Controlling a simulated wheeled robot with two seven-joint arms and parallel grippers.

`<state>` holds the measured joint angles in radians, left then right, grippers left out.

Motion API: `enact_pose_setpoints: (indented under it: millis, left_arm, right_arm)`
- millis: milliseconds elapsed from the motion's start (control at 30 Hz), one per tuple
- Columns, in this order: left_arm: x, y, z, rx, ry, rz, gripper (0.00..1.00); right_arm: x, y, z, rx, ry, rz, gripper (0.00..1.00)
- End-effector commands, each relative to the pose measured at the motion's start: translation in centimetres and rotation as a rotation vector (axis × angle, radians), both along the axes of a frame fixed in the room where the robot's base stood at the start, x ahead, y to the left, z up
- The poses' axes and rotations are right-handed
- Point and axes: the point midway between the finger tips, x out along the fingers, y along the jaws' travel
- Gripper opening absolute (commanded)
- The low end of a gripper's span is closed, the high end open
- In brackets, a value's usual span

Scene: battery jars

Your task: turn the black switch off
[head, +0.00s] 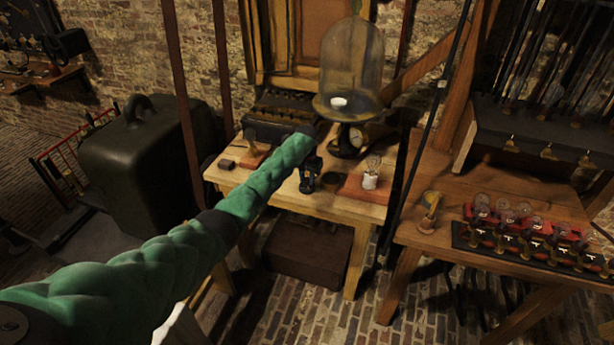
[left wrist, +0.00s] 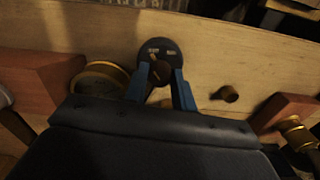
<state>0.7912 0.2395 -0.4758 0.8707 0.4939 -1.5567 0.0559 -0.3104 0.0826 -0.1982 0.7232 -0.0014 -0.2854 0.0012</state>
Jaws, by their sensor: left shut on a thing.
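The black switch (left wrist: 172,47) shows in the left wrist view as a dark round base with a brownish knob (left wrist: 160,72), on the pale wooden table top. My left gripper (left wrist: 161,86) reaches it from above, its two blue fingers on either side of the knob and shut on it. In the head view my left gripper (head: 309,176) is a small dark shape at the end of my green-sleeved arm, low over the small table (head: 347,208). There the switch is hidden or too small to tell from the gripper. My right gripper is not in view.
Reddish wooden blocks lie on both sides, left (left wrist: 35,82) and right (left wrist: 285,108). A bulb (head: 371,172) and a glass dome (head: 351,58) stand near the gripper in the head view.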

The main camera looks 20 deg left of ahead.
Motion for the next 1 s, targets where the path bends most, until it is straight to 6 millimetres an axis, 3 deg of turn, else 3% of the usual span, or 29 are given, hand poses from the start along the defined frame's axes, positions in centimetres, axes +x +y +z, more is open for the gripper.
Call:
enact_pose_setpoints:
  millis: [333, 800, 833, 900, 1000]
  left_arm:
    - [0.1, 0.1, 0.3, -0.001, -0.004, 0.105, 0.03]
    - [0.2, 0.1, 0.3, -0.001, -0.005, 0.115, 0.03]
    - [0.2, 0.1, 0.3, -0.001, -0.005, 0.115, 0.32]
    - [0.2, 0.0, 0.2, 0.000, -0.004, 0.114, 0.46]
    - [0.1, 0.0, 0.2, 0.000, -0.003, 0.114, 0.48]
  right_arm:
    - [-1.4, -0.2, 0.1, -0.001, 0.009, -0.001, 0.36]
    - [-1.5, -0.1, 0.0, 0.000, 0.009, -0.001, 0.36]
    - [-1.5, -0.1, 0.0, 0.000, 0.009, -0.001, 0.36]
    - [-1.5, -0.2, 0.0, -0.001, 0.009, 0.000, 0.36]
    - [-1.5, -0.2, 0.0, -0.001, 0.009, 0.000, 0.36]
